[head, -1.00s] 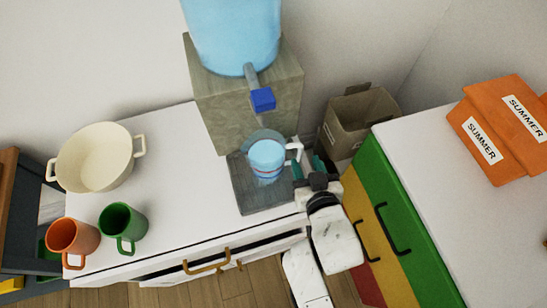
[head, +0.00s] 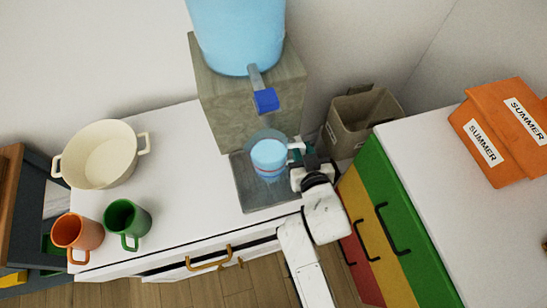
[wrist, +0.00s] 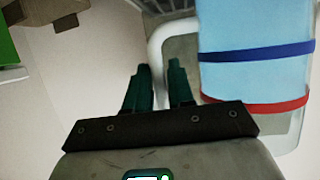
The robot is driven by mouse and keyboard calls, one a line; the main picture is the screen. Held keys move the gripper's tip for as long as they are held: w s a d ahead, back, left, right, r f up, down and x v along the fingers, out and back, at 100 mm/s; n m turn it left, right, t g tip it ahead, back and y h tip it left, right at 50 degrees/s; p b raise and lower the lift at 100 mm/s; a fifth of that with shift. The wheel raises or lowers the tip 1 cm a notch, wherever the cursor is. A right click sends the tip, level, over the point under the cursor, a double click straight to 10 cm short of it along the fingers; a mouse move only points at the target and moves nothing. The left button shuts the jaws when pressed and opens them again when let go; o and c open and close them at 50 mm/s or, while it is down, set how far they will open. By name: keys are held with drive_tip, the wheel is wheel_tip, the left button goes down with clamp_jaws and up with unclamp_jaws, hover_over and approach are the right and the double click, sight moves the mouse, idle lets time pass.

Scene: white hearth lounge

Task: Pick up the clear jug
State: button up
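The clear jug (head: 268,160) stands upright on the grey tray (head: 262,195) below the dispenser tap. It is full of light blue liquid, with a blue and a red band, which show in the wrist view (wrist: 252,75). Its pale handle (wrist: 158,48) points right in the head view. My gripper (head: 303,152) is at the handle side of the jug. In the wrist view its two dark green fingers (wrist: 161,75) are apart, with the handle seen between and just beyond their tips. Firm contact with the handle does not show.
The water dispenser (head: 235,105) with its blue tap (head: 266,100) stands behind the jug. A cream pot (head: 88,160), an orange mug (head: 77,232) and a green mug (head: 123,219) stand left. A cardboard box (head: 352,127) and a coloured cabinet (head: 392,230) are right.

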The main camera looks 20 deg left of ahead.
clamp_jaws()
idle(0.7)
drive_tip(key=shift+r, duration=0.1)
idle(0.4)
